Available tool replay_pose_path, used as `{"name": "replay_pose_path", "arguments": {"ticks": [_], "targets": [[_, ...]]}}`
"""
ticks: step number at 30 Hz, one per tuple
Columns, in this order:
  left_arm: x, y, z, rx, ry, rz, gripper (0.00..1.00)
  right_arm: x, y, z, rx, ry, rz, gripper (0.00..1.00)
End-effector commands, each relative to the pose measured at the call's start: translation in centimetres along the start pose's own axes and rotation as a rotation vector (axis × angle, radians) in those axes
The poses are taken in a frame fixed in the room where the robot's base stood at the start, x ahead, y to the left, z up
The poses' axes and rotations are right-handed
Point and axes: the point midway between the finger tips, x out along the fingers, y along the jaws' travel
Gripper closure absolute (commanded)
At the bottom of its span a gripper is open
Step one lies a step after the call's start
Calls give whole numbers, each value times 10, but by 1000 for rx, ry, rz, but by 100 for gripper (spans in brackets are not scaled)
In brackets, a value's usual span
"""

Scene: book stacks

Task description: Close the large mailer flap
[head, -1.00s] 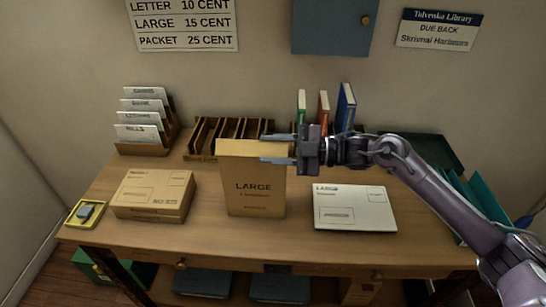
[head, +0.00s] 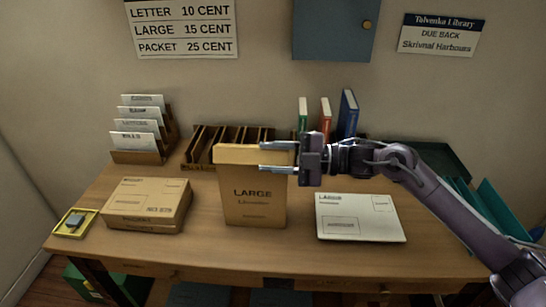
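The large mailer (head: 254,200) is a tan upright packet marked "LARGE", standing in the middle of the desk. Its flap (head: 236,154) shows as a lighter band along the top; whether it is fully down I cannot tell. My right gripper (head: 264,157) comes in from the right at the flap's right end. Its two fingers are apart, one near the flap's upper edge and one lower across its front. Whether they touch the mailer is unclear. My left gripper is not in view.
A brown box (head: 147,204) lies left of the mailer, and a white envelope (head: 360,217) lies right. A wooden slotted rack (head: 200,148), a card holder (head: 143,155) and upright books (head: 347,115) stand behind. A yellow tray (head: 74,223) sits at the left edge.

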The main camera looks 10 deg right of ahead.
Motion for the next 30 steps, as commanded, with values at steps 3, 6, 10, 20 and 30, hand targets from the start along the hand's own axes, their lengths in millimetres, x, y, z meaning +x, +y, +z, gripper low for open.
{"name": "replay_pose_path", "arguments": {"ticks": [3, 6, 10, 20, 30], "targets": [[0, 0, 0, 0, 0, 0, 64, 0, -1, 0, 2, 0, -1, 51], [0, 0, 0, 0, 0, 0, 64, 0, -1, 0, 2, 0, -1, 47], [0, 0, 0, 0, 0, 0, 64, 0, 0, 0, 2, 0, 0, 47], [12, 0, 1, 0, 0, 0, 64, -33, -4, 3, 1, -6, -2, 47], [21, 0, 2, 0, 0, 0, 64, -76, -2, 1, 2, -1, -2, 47]]}}
